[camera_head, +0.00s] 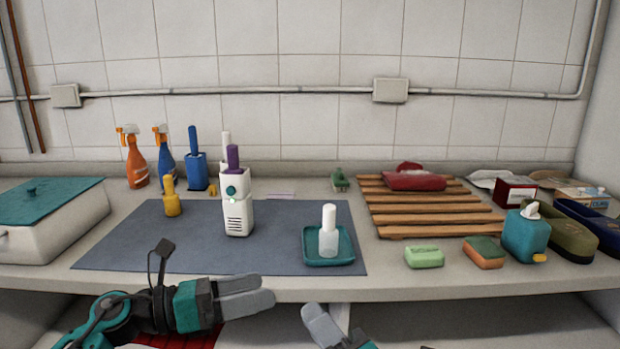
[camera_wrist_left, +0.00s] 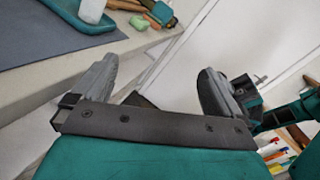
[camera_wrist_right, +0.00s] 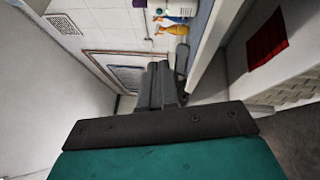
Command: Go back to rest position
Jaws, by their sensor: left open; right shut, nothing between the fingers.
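My left gripper (camera_head: 268,296) is in front of the counter's front edge in the head view, pointing right. Its two fingers are spread and empty in the left wrist view (camera_wrist_left: 160,80). My right gripper (camera_head: 318,322) shows only its fingertip end at the bottom of the head view, a little right of the left one. In the right wrist view its fingers (camera_wrist_right: 160,85) are together with nothing between them. Neither gripper touches anything on the counter.
The counter (camera_head: 400,284) holds a dark mat (camera_head: 120,250) with a white device (camera_head: 238,215), a yellow bottle (camera_head: 172,203) and a teal tray (camera_head: 312,258) bearing a white bottle (camera_head: 328,240). A wooden rack (camera_head: 425,217), green soap (camera_head: 424,257) and a sponge (camera_head: 484,258) stand at right.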

